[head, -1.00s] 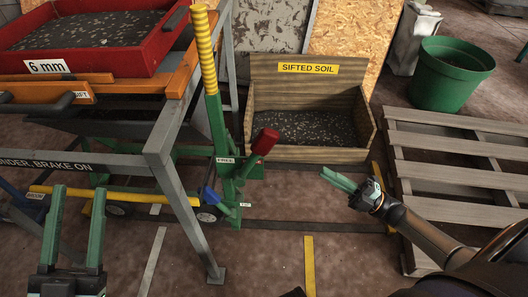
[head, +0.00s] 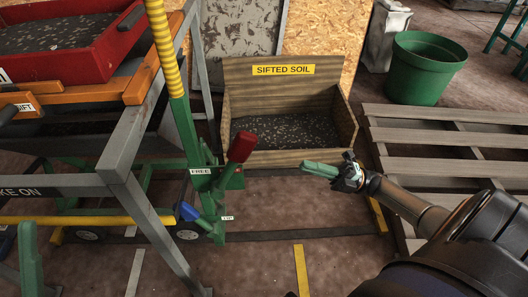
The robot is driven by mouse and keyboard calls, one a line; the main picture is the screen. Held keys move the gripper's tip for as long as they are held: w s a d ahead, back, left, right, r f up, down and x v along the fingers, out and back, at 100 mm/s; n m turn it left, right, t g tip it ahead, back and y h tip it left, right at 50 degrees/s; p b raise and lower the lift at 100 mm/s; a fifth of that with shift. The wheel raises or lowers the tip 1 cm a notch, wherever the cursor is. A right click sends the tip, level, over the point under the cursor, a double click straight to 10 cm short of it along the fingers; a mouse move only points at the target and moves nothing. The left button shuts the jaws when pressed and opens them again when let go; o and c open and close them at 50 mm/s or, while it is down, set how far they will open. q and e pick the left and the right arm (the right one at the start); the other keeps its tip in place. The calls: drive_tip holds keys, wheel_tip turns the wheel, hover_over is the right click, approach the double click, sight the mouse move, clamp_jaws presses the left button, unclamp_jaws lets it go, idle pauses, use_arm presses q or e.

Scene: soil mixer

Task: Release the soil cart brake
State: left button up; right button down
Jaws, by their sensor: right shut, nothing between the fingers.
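A red-handled lever (head: 241,147) rises at a tilt from the green post beside a FREE label (head: 201,171). Below it, a lever with a blue end (head: 188,211) sits near a TIP label (head: 226,218). I cannot tell for sure which lever is the soil cart brake. My right gripper (head: 306,166) is shut and empty, pointing left, to the right of the red handle and apart from it.
The wooden sifted soil box (head: 357,128) stands behind the levers. A grey frame (head: 150,215) and yellow-striped pole (head: 166,50) stand left. Pallets (head: 450,140) and a green bucket (head: 425,70) are at right.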

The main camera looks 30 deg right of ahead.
drive_tip(key=x, duration=1.2)
drive_tip(key=shift+w+a, duration=0.15)
drive_tip(key=shift+a, duration=0.05)
drive_tip(key=shift+r+p, duration=0.15)
drive_tip(key=shift+p, duration=0.15)
